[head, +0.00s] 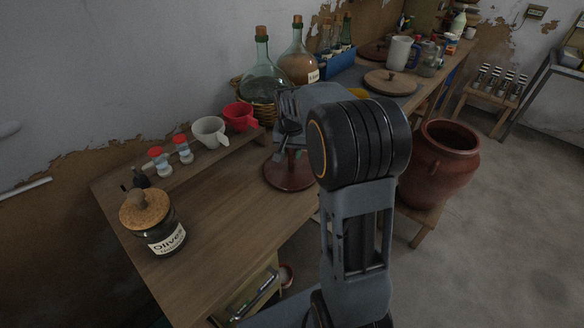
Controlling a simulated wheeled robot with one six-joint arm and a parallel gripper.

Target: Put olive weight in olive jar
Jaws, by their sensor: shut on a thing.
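My gripper (288,148) is in the middle of the head view, pointing down and shut on the upright stem of a dark red disc. This disc (287,175) looks like the olive weight; it is level, over the wooden table near its front edge. I cannot tell whether it touches the table. A large open terracotta jar (441,162) stands to the right of my arm, its mouth facing up; its left side is partly behind my arm and its inside is dark. A glass jar labelled "Olives" (165,236) stands on the table at the left, closed by a round lid.
White and red cups (210,131) and two shakers stand on a low shelf behind. Two glass demijohns (263,75) stand farther back. A round wooden lid with a knob (390,83) lies on the far table. A small stool with several little jars (497,90) is beyond the terracotta jar.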

